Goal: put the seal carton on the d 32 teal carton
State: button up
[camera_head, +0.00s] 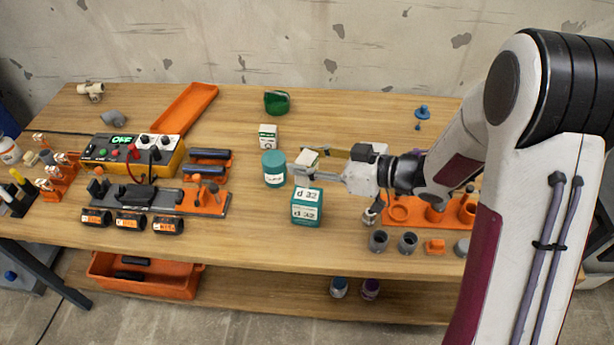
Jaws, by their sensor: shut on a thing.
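The teal carton labelled d 32 (307,207) stands upright on the front middle of the workbench. My gripper (308,162) is above and just behind it, its jaws pointing left. It is shut on a small white and green carton (307,160), probably the seal carton; its label cannot be read here. The held carton is slightly tilted and appears to be apart from the teal carton. A similar small white and green carton (268,136) stands farther back on the bench.
A teal cylindrical can (273,169) stands close to the left of the gripper. An orange holder (398,211) and grey pipe fittings (379,241) are to the right. A tester box (132,153) is on the left. Bare wood lies behind the gripper.

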jog(key=shift+f, duration=0.65)
jog(key=shift+f, duration=2.05)
jog(key=shift+f, duration=0.2)
jog(key=o, duration=1.1)
jog(key=shift+d+r, duration=0.1)
jog(key=shift+r, duration=0.1)
jog(key=v, duration=1.1)
jog(key=shift+s+d+r, duration=0.15)
jog(key=shift+s+d, duration=0.05)
jog(key=shift+d, duration=0.1)
